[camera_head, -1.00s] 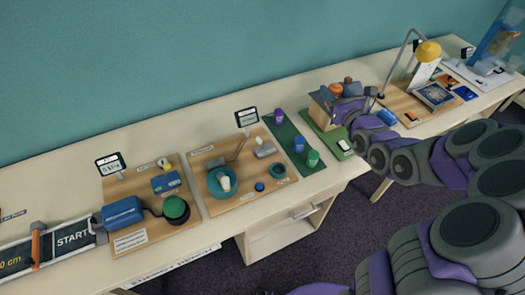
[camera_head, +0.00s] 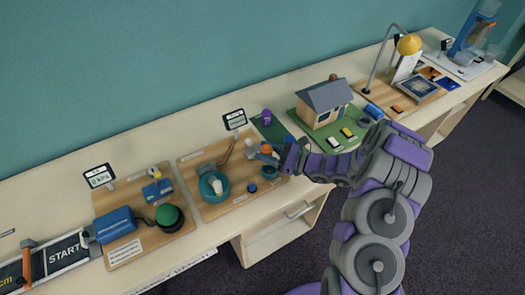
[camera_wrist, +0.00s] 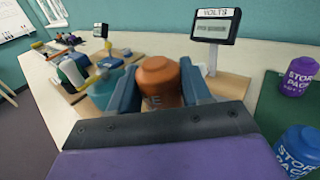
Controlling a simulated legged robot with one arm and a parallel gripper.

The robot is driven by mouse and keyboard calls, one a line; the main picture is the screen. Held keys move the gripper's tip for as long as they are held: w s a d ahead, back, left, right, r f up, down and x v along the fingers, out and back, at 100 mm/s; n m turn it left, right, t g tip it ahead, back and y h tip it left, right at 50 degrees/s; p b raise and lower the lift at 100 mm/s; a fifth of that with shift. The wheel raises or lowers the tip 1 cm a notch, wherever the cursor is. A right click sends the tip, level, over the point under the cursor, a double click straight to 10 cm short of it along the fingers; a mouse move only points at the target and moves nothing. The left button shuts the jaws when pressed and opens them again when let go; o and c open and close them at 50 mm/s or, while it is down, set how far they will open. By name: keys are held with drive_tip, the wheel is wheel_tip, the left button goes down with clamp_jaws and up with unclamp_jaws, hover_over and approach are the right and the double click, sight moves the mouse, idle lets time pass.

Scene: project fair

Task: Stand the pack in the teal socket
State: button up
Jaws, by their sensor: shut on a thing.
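My gripper (camera_head: 275,154) is shut on an orange pack (camera_head: 266,150), above the right part of the wooden voltmeter board. In the wrist view, the rounded orange pack (camera_wrist: 158,80) sits between the two blue-grey fingers; its lower end is hidden. The small teal socket (camera_head: 270,172) lies on the board just below the gripper in the head view, partly covered. I cannot tell whether the pack touches it. A wider teal bowl (camera_head: 208,194) with a white piece in it stands to the left.
A purple pack (camera_wrist: 300,76) and a blue pack (camera_wrist: 298,148) stand on a green mat (camera_wrist: 265,112) beside the gripper. The volts display (camera_wrist: 215,26) stands behind the board. A blue knob (camera_head: 252,188) lies left of the socket. A model house (camera_head: 324,102) is at the right.

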drive_tip(key=d+f, duration=0.1)
drive_tip(key=d+b, duration=0.1)
drive_tip(key=d, duration=0.1)
drive_tip(key=shift+f, duration=0.35)
drive_tip(key=a+f+b, duration=0.1)
drive_tip(key=a+f, duration=0.2)
drive_tip(key=shift+a, duration=0.1)
drive_tip(key=shift+a+f, duration=0.1)
drive_tip(key=shift+f, duration=0.2)
drive_tip(key=shift+d+f, duration=0.15)
drive_tip(key=shift+d, duration=1.15)
clamp_jaws()
drive_tip(key=shift+a, duration=0.35)
